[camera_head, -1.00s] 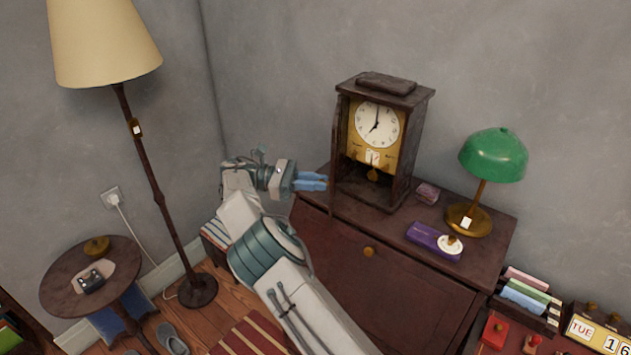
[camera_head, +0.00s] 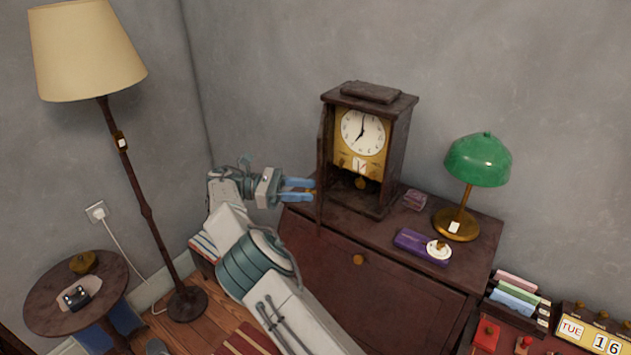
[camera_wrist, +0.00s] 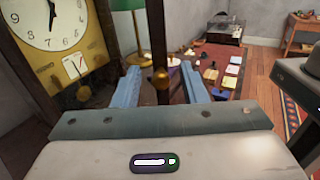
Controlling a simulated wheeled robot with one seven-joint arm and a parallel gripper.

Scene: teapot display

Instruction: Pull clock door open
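The wooden mantel clock (camera_head: 398,140) stands on the dark cabinet. Its white dial (camera_head: 362,133) and brass face also show in the wrist view (camera_wrist: 48,22). The clock door (camera_head: 322,165) stands swung out at the case's left side, seen nearly edge-on. In the wrist view it is a dark upright bar (camera_wrist: 156,35) with a round brass knob (camera_wrist: 160,78). My gripper (camera_head: 312,189) reaches in from the left at knob height. In the wrist view its blue fingers (camera_wrist: 160,88) are apart, one on each side of the knob, with gaps visible.
A green lamp (camera_head: 478,160), a purple box (camera_head: 422,246) and a small pinkish box (camera_head: 415,200) stand on the cabinet (camera_head: 375,285) right of the clock. A floor lamp (camera_head: 148,215) and round side table (camera_head: 40,310) stand left of my arm. Open space lies before the clock.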

